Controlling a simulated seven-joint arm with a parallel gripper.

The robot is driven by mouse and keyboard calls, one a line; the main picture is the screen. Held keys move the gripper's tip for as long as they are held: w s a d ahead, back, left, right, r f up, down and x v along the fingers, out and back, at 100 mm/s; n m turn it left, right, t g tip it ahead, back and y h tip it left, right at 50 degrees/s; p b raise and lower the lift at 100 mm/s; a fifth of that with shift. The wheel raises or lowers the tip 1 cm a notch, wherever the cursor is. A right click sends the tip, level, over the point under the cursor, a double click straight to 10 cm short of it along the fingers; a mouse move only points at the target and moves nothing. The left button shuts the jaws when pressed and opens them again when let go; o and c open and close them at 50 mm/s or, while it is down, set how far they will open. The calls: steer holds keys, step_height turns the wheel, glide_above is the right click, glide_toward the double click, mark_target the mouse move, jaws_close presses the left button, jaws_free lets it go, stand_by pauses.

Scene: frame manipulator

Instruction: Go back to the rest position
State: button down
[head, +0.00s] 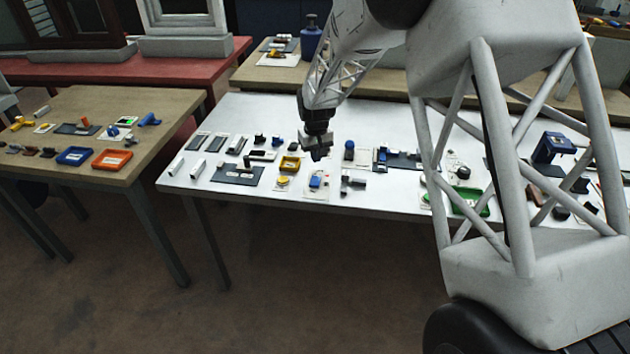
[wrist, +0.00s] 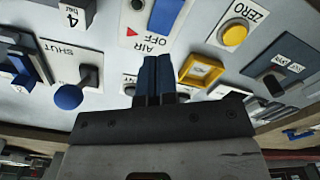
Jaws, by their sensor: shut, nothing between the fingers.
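My gripper (head: 320,154) hangs over the white table (head: 235,115), above its group of small devices. In the wrist view my gripper (wrist: 158,62) shows two dark blue fingers pressed together with nothing between them. The fingertips point at the board between a yellow square frame (wrist: 200,70) and a blue rocker switch marked AIR OFF (wrist: 165,15). I cannot tell exactly how high the fingertips are above the table. No marker of a rest position shows.
A yellow button marked ZERO (wrist: 234,35) and a blue-knobbed lever marked SHUT (wrist: 69,96) flank my gripper. A brown table (head: 150,105) with trays stands left. A blue bottle (head: 311,40) stands behind. Bare white tabletop lies at the back left.

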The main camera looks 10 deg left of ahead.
steer(key=s+d+r+m+t, duration=0.1)
steer(key=s+d+r+m, duration=0.2)
steer(key=s+d+r, duration=1.65)
steer(key=s+d+r+m, duration=0.1)
steer(key=s+d, duration=0.3)
steer(key=s, duration=0.5)
steer(key=s+d+r+m+t, duration=0.1)
steer(key=s+d, duration=0.3)
steer(key=s, duration=0.5)
steer(key=s+d+r+m, duration=0.1)
steer(key=s+d, duration=0.3)
steer(key=s, duration=0.5)
steer(key=shift+r+t, duration=0.3)
steer(key=shift+r, duration=0.05)
